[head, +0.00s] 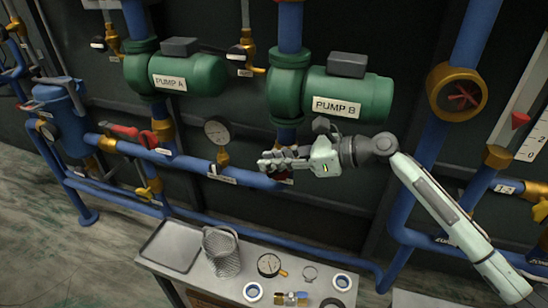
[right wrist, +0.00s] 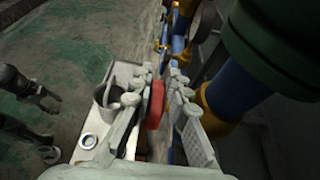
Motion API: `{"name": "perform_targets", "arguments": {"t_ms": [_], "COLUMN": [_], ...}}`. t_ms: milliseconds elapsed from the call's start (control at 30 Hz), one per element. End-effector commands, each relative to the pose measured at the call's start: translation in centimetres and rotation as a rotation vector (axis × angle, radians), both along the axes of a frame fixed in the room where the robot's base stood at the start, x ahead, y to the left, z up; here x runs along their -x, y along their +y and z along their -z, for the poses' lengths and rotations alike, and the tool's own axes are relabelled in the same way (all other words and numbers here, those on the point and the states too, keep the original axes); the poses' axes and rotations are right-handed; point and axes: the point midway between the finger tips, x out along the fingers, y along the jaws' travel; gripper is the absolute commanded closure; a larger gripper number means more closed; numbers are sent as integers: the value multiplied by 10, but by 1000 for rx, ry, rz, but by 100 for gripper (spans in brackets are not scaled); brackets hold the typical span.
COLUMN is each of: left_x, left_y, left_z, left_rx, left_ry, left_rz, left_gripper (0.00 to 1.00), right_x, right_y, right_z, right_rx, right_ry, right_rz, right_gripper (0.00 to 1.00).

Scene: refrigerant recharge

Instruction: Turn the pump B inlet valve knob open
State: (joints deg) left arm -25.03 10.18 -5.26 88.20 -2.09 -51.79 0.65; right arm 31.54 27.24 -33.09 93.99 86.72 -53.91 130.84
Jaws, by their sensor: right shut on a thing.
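Pump B (head: 345,93) is the green pump at the upper middle of the head view, with a white label on it. The inlet valve knob under it is red and mostly hidden behind my right gripper (head: 272,162). In the right wrist view the red knob (right wrist: 155,105) stands between the two fingers of my right gripper (right wrist: 163,100). The fingers are shut on it. How far the knob is turned cannot be told. My left gripper is not seen in the head view.
Pump A (head: 190,75) is to the left, with a red knob (head: 149,139) on the pipe below. A pressure gauge (head: 217,130) stands on the blue pipe left of my gripper. A bench (head: 205,280) below holds a mesh cup (head: 222,252), a loose gauge (head: 269,265) and small parts.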

Motion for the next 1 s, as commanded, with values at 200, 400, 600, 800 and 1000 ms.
{"name": "perform_targets", "arguments": {"t_ms": [200, 400, 600, 800, 1000], "left_x": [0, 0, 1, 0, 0], "left_y": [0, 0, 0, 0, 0], "left_z": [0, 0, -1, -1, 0], "left_rx": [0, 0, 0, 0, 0], "left_ry": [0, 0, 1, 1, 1], "left_rz": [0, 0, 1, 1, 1], "left_gripper": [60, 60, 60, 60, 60], "right_x": [0, 0, 0, 7, 22], "right_y": [0, 0, -2, -24, -68], "right_z": [0, 0, -1, -9, -16], "right_rx": [-2, -2, -2, 1, 2], "right_ry": [-1, -1, -1, -2, 4], "right_rz": [0, 0, 0, 2, 3], "right_gripper": [73, 63, 63, 63, 63]}}
